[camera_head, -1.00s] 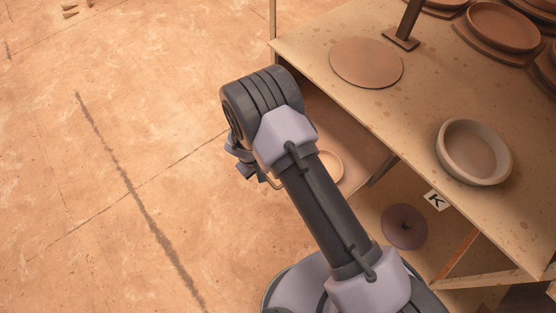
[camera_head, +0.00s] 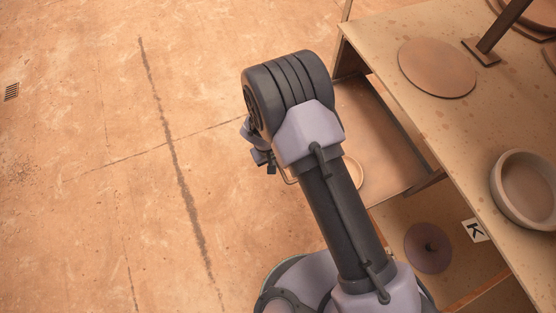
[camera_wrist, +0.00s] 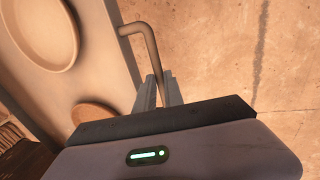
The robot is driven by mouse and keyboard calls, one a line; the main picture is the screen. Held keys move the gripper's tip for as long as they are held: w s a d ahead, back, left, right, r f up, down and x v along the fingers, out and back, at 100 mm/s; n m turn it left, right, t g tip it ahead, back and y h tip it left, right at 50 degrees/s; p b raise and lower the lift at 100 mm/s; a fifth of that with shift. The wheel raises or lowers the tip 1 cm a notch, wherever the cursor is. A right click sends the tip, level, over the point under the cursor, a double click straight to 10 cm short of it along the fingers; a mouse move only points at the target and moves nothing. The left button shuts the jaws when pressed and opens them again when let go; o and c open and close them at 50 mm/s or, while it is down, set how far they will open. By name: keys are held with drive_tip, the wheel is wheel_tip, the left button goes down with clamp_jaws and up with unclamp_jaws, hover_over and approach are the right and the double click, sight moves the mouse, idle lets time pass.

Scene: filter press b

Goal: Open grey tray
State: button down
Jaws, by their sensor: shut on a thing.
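The tray (camera_head: 375,120) is a shallow pull-out drawer beneath the table top; it looks tan-brown in this light. It stands out from under the table's left edge, partly hidden by my arm. A pale round dish (camera_head: 354,170) sits on it. In the wrist view the tray (camera_wrist: 101,57) fills the left side, and its bent rod handle (camera_wrist: 149,42) runs down between my fingers. My gripper (camera_wrist: 160,91) is shut on the handle. In the head view my gripper (camera_head: 262,158) shows only partly beside my forearm.
The table (camera_head: 440,125) carries a flat round disc (camera_head: 437,67), a bowl (camera_head: 526,187) and a dark post (camera_head: 505,25). A dark disc (camera_head: 428,247) lies on a lower shelf near a "K" label (camera_head: 475,230). The floor (camera_head: 90,200) at left is clear.

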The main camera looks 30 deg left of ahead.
drive_tip(key=c, duration=1.5)
unclamp_jaws()
drive_tip(key=shift+o, duration=0.2)
wheel_tip(320, 180, up, 17)
drive_tip(key=s+a+p, duration=0.2)
drive_tip(key=p, duration=0.4)
drive_tip(key=shift+s, duration=0.3)
drive_tip(key=shift+r, duration=0.1)
